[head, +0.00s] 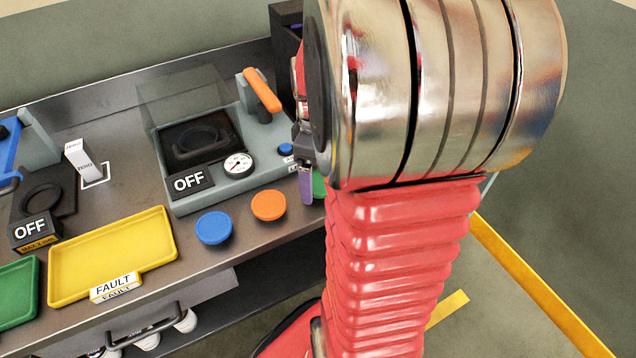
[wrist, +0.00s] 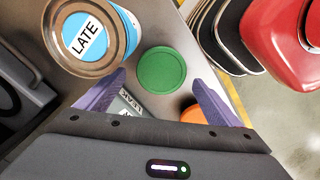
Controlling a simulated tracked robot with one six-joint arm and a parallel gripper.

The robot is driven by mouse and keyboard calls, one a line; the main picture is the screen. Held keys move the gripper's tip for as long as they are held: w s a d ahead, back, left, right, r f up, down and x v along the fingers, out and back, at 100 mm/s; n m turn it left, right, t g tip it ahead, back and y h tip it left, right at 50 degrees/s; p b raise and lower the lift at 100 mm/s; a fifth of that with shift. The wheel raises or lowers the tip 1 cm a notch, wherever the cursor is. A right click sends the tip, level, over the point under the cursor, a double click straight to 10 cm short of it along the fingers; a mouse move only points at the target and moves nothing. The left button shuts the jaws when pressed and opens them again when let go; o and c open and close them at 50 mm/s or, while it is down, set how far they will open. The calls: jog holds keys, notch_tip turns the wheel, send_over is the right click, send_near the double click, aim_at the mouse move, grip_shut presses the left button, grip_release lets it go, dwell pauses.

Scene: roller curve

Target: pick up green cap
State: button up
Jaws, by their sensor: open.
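The green cap (wrist: 162,69) is a round disc lying on the metal bench top, seen in the wrist view just ahead of and between my gripper's fingers. In the head view only a sliver of the green cap (head: 319,184) shows, mostly hidden behind my arm. My gripper (wrist: 157,92) is open, with a purple finger on either side and nothing between them. In the head view one purple finger of my gripper (head: 305,186) shows beside the green cap. I cannot tell the exact height of the fingers above the bench.
A can labelled LATE (wrist: 90,38) stands left of the green cap. An orange cap (head: 268,205) and a blue cap (head: 214,228) lie nearby, in front of a grey device with a gauge (head: 238,165). A yellow FAULT tray (head: 112,252) is further left. The bench edge is close.

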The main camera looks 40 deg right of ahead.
jog(key=shift+f, duration=0.1)
jog(key=shift+c, duration=0.2)
jog(key=c, duration=1.1)
